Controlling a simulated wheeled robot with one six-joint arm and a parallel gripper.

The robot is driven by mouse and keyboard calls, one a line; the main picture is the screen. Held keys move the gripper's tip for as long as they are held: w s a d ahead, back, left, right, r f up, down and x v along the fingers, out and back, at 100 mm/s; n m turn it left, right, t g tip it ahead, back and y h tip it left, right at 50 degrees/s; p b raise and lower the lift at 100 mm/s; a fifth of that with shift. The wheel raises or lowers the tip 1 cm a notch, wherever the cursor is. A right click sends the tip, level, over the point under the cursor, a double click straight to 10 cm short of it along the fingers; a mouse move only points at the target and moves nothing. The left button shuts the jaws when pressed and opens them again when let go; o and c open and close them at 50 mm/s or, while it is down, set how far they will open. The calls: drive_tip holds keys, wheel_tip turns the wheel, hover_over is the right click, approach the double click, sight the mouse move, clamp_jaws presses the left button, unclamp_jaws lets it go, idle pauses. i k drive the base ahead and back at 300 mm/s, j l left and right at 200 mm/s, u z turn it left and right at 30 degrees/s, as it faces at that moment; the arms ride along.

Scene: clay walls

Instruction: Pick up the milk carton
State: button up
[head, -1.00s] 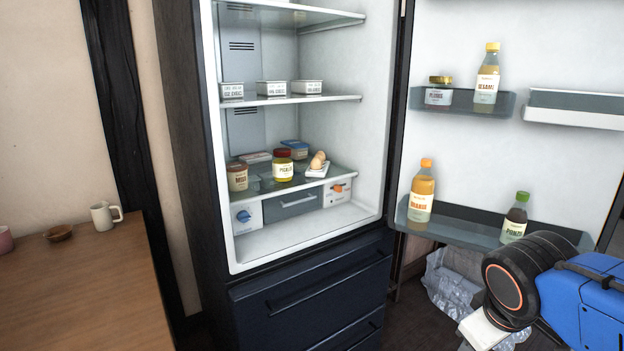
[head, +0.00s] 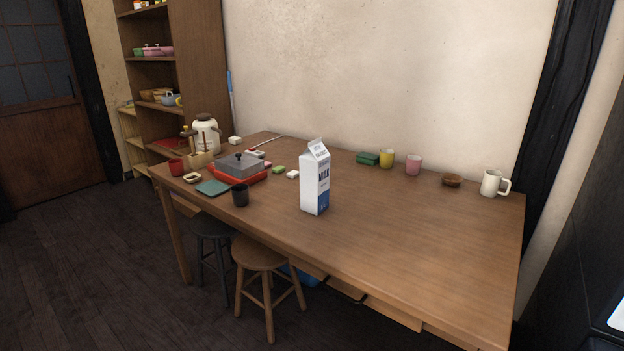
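The milk carton (head: 316,180) is white and blue with a gabled top. It stands upright on the wooden table (head: 420,240), near the middle of its front edge, with clear table around its right side. My gripper is not in the head view now, so its state cannot be seen.
Left of the carton are a dark cup (head: 240,195), a red cooker with a grey pot (head: 238,170) and a white kettle (head: 206,134). Several cups stand along the back, with a white mug (head: 492,183) at right. Stools (head: 262,262) stand at the table's front.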

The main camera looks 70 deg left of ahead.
sight(315, 162)
drive_tip(key=u, duration=2.3)
